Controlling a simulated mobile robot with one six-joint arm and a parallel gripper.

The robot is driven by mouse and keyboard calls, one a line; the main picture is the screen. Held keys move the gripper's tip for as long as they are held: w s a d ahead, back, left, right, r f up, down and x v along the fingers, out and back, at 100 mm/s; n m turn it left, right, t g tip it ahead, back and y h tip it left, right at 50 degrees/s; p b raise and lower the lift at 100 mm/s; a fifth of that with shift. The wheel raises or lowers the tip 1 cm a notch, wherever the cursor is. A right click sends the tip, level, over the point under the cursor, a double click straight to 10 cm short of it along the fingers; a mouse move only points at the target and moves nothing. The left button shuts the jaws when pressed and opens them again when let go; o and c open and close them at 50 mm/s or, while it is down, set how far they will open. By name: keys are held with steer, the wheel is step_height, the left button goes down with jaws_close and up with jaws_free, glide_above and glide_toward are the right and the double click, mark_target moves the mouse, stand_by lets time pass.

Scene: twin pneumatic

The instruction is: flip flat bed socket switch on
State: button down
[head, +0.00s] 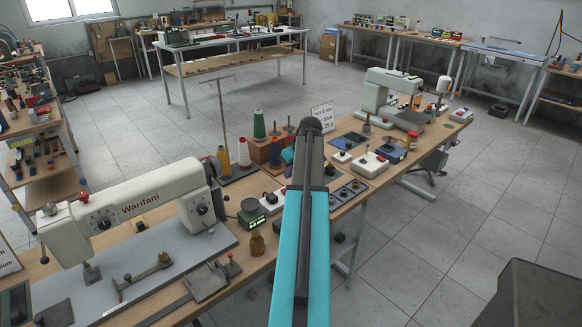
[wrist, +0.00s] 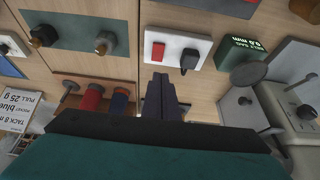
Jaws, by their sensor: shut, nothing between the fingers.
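The socket is a white plate (wrist: 198,37) with a red rocker switch (wrist: 158,51) on its left and a black plug (wrist: 189,58) on its right, in the wrist view. I cannot tell which way the rocker is tipped. The socket also shows small on the bench in the head view (head: 273,201), left of my arm and beside the green gauge. My gripper (wrist: 165,78) is shut and empty, its dark fingertips just below the red switch in the wrist picture. I cannot tell whether they touch it. In the head view my teal arm hides the gripper.
The Warifani sewing machine (head: 130,203) stands left on the bench. A green gauge (wrist: 246,46) is right of the socket. Red and blue spools (wrist: 91,97) stand left of my fingers, near a paper sign (wrist: 14,110).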

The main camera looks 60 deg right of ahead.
steer(key=p, duration=0.2)
glide_above(284, 192)
steer(key=s, duration=0.1)
steer(key=f, duration=0.5)
steer(key=shift+a, duration=0.2)
steer(key=shift+s+p+x, duration=0.2)
steer(key=shift+p+x, duration=0.1)
steer(key=shift+x, duration=1.3)
steer(key=shift+f, duration=0.1)
